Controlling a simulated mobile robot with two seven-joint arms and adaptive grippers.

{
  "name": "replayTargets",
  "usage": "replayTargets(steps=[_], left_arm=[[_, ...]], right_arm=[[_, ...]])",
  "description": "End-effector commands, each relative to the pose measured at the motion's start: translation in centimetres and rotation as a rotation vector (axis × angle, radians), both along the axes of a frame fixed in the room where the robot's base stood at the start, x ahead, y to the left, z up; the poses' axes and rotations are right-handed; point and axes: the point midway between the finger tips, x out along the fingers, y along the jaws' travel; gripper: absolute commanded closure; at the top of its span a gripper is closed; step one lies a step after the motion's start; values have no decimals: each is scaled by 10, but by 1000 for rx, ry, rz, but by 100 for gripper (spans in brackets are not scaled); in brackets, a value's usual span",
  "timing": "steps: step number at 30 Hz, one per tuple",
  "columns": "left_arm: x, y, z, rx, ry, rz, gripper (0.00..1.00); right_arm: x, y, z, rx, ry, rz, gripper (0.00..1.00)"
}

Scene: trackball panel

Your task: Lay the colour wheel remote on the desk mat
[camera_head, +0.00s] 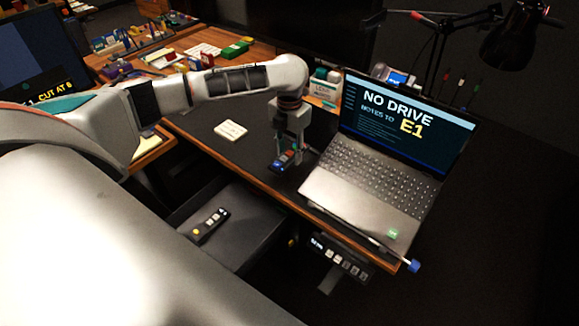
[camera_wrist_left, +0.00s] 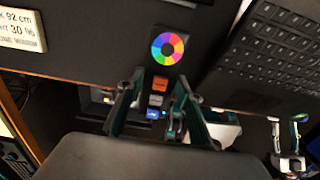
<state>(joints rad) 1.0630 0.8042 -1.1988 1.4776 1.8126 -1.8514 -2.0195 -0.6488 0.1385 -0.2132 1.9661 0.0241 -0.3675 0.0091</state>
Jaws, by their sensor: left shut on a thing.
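My left gripper (camera_head: 285,160) is shut on the colour wheel remote (camera_head: 287,161). It points down near the front edge of the desk, left of the laptop. In the left wrist view the dark remote (camera_wrist_left: 160,68) lies between the left gripper's fingers (camera_wrist_left: 150,98); its bright colour wheel faces the camera, with orange, grey and blue buttons below. The dark desk mat (camera_head: 205,117) covers the desk there. The remote's wheel end overlaps the mat in the wrist view; whether it touches the mat I cannot tell. What looks like my right gripper (camera_wrist_left: 287,135) shows small at the wrist view's right edge.
The open laptop (camera_head: 365,185) stands close to the right of my left gripper. A cream note block (camera_head: 230,130) lies on the mat. An open drawer (camera_head: 240,245) below holds another remote (camera_head: 209,224). Clear mat lies between note and gripper.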

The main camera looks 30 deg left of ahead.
Motion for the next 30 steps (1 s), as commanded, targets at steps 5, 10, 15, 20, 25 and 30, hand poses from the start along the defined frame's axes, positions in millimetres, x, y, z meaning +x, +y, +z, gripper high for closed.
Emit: replayTargets(steps=[5,10,15,20,25,30], left_arm=[[0,0,-14,0,0,1,88],[-1,0,-44,-1,2,2,88],[0,0,-61,-1,0,1,88],[0,0,-61,0,-1,1,88],[0,0,-62,0,-1,1,88],[0,0,-64,1,-1,1,48]], right_arm=[[0,0,-3,0,1,0,60],[-2,0,-11,-1,5,0,60],[-3,-1,-17,-3,12,0,60],[-4,-1,-17,-3,14,0,60],[-4,-1,-17,-3,13,0,60],[-3,-1,-15,-2,9,0,60]])
